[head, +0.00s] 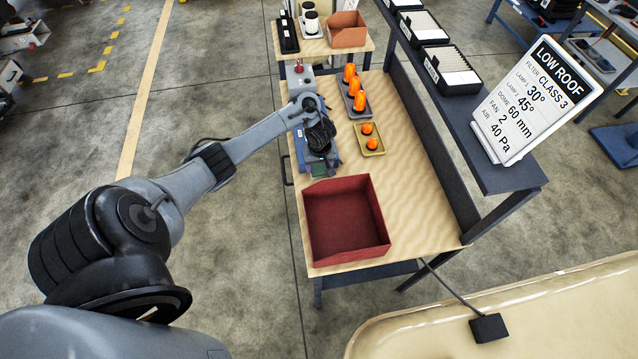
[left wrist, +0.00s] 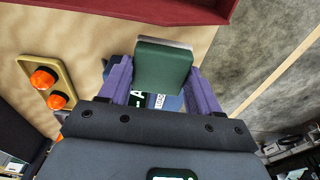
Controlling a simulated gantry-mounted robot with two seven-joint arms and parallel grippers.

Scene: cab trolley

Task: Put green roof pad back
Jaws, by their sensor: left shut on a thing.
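The green roof pad (left wrist: 162,65) is between the two purple fingers of my left gripper (left wrist: 160,85), which is shut on it. In the head view the green pad (head: 319,170) shows as a small patch below my left gripper (head: 320,160), above the wooden bench top. Below the pad in the left wrist view is a blue item with a white label (left wrist: 160,100), mostly hidden by the gripper. My right gripper is not in view.
An empty red bin (head: 345,215) stands at the bench's near end. A yellow tray (head: 370,140) with orange lamps and a grey tray (head: 356,100) with more lamps lie right of my gripper. A sign (head: 535,100) reading LOW ROOF stands on the raised shelf.

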